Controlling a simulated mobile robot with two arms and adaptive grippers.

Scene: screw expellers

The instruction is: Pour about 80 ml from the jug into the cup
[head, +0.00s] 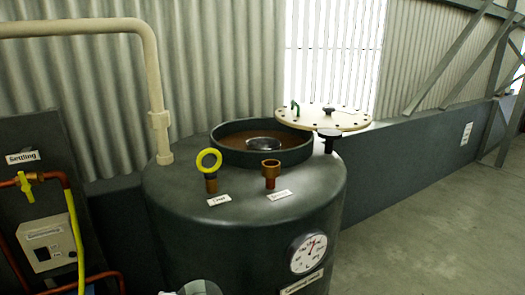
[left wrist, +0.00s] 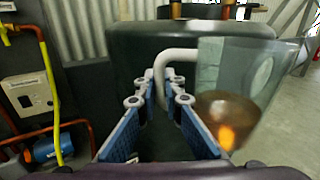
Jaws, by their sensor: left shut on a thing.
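The clear jug (left wrist: 225,112) shows in the left wrist view, upright or nearly so, with brown liquid in its lower part. My left gripper (left wrist: 161,85) is shut on the jug's pale handle (left wrist: 162,94). In the head view only a clear rounded part (head: 201,288), likely the jug's top, shows at the bottom edge, in front of the tank. I cannot make out a cup in either view. My right gripper is in neither view.
A dark tank (head: 245,222) has a round open hatch (head: 226,146) with brown contents and a shiny object. Its pale lid (head: 345,119) is beside the hatch. A yellow ring (head: 208,161), brown fitting (head: 271,172) and gauge (head: 308,252) stick out. Floor at right is clear.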

